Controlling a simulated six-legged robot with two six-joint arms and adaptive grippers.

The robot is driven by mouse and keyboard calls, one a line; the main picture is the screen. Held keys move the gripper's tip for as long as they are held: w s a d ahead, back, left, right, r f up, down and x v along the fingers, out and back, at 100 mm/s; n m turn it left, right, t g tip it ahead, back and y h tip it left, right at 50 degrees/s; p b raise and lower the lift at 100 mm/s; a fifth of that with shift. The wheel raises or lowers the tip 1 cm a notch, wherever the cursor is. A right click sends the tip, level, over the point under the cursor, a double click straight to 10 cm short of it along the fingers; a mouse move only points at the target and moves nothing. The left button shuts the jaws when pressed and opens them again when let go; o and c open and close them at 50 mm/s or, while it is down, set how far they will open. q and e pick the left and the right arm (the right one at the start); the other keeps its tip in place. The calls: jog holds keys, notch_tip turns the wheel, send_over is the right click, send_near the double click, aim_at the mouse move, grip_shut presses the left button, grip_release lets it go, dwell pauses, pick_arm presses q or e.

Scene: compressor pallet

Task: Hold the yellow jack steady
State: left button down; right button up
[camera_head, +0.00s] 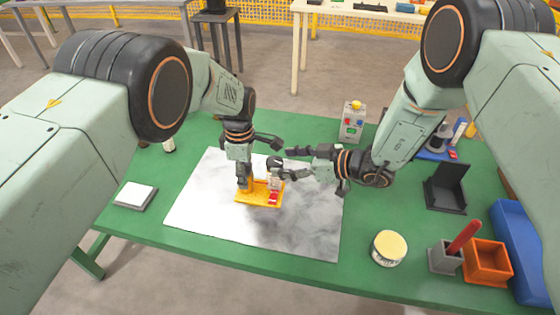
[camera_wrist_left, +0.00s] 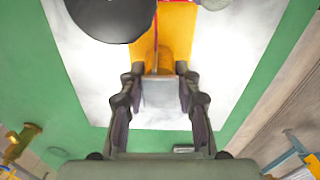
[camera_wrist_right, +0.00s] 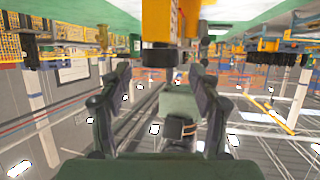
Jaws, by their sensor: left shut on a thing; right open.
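The yellow jack (camera_head: 258,196) lies on the pale sheet in the middle of the green table, with a small red part on its right side. My left gripper (camera_head: 243,183) points down and is shut on the jack at its left end. In the left wrist view the fingers (camera_wrist_left: 158,95) flank a grey and orange upright part of the jack (camera_wrist_left: 178,35). My right gripper (camera_head: 280,161) is open, pointing left just above and behind the jack's right side. In the right wrist view the jack (camera_wrist_right: 160,22) shows at the top, beyond the open fingertips (camera_wrist_right: 162,75).
A grey control box (camera_head: 352,122) with a yellow button stands behind on the green table (camera_head: 200,260). A round tin (camera_head: 388,248), an orange bin (camera_head: 487,262), a grey holder with a red handle (camera_head: 445,258) and a black stand (camera_head: 447,190) are at right. A white pad (camera_head: 136,195) lies at left.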

aim_at(275, 164)
jog(key=shift+x, duration=1.2)
jog(key=shift+c, duration=0.3)
jog(key=c, duration=1.1)
jog(key=shift+s+a+m+t+h, duration=0.15)
jog(key=shift+a+m+t+h, duration=0.05)
jog(key=shift+m+t+h, duration=0.85)
jog(key=shift+m+t, duration=0.35)
jog(key=shift+m, duration=0.1)
jog(key=shift+d, duration=0.1)
